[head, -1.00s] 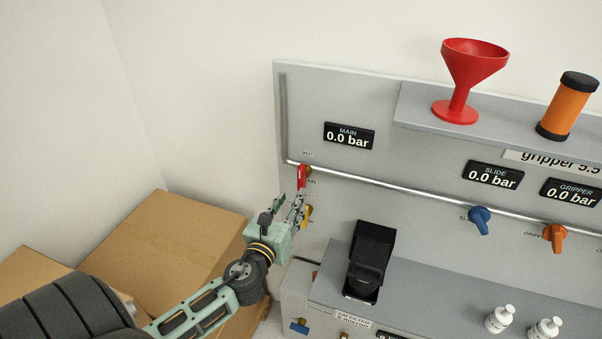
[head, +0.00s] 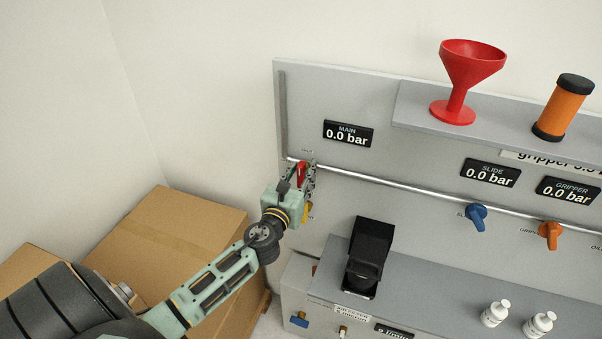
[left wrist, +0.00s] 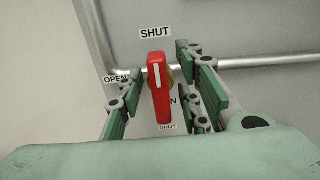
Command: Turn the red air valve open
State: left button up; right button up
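The red air valve (head: 302,172) is a lever handle on the silver pipe at the left end of the grey panel, below the MAIN display. My left gripper (head: 304,177) is at the valve. Its green fingers (left wrist: 156,95) are open on either side of the handle, with gaps on both sides. The right gripper is not in view.
The MAIN display (head: 348,134) reads 0.0 bar. A yellow handle (head: 308,211) is just below the gripper. Blue (head: 477,217) and orange (head: 550,235) valves are farther right. A black stand (head: 370,258) is on the lower ledge. Cardboard boxes (head: 165,245) stand at left.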

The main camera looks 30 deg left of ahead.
pick_arm(q)
grip_shut()
jog(key=shift+n, duration=0.5)
jog(key=n, duration=0.2)
jog(key=n+b, duration=0.1)
jog(key=n, duration=0.2)
jog(key=shift+s+a+f+n, duration=0.15)
jog(key=shift+a+n, duration=0.1)
jog(key=shift+n, duration=0.15)
jog(key=n+b, duration=0.1)
jog(key=n, duration=0.4)
jog(key=shift+a+f, duration=0.1)
jog(key=n, duration=0.6)
jog(key=shift+f, duration=0.2)
jog(key=shift+n, duration=0.3)
grip_release()
